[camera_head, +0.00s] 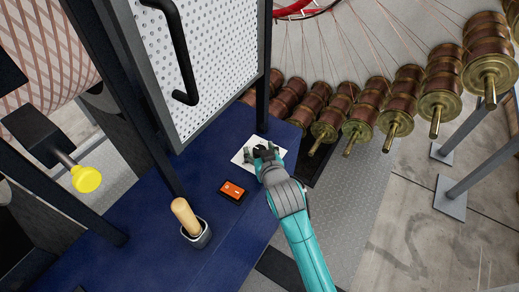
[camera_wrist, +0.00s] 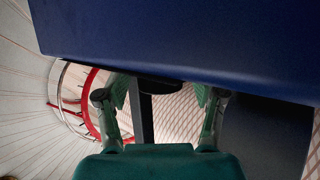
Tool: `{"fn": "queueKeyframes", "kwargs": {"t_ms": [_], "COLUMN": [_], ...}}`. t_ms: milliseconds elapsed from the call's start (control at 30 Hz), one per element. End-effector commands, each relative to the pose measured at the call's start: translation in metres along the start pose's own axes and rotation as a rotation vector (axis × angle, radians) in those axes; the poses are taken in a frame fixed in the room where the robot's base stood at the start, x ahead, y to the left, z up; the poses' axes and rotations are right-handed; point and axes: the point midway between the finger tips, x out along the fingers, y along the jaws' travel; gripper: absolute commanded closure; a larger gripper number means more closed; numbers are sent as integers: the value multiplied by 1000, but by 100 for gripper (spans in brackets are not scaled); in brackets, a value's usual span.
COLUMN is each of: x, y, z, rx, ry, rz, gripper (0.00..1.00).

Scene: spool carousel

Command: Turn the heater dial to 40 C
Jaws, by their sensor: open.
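A white plate (camera_head: 241,157) lies on the blue bench top (camera_head: 160,225), near its right edge. My gripper (camera_head: 264,152) is over the right part of this plate and hides much of it. Dark shapes show at the fingertips, and I cannot tell the heater dial from the fingers there. No scale or marks can be read. In the wrist view my gripper (camera_wrist: 158,98) has its two fingers wide apart. A dark rounded piece (camera_wrist: 160,85) shows between them below the blue edge; I cannot tell if it is the dial.
An orange-red switch (camera_head: 232,191) sits left of my gripper. A wooden handle (camera_head: 185,215) stands in a small holder. A white perforated door (camera_head: 205,60) with a black handle rises behind. A yellow knob (camera_head: 86,179) is at left. Copper-coloured spools (camera_head: 400,95) line the right.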

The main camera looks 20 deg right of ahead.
Motion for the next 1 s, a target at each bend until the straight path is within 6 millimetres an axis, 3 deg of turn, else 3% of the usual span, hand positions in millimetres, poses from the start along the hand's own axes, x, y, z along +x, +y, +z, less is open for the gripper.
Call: {"fn": "queueKeyframes", "kwargs": {"t_ms": [267, 500, 1000], "x": [1, 1, 1], "y": [0, 0, 1], "z": [0, 0, 0], "rx": [0, 0, -32], "ry": [0, 0, 0], "rz": [0, 0, -82], "gripper": [35, 93, 93]}}
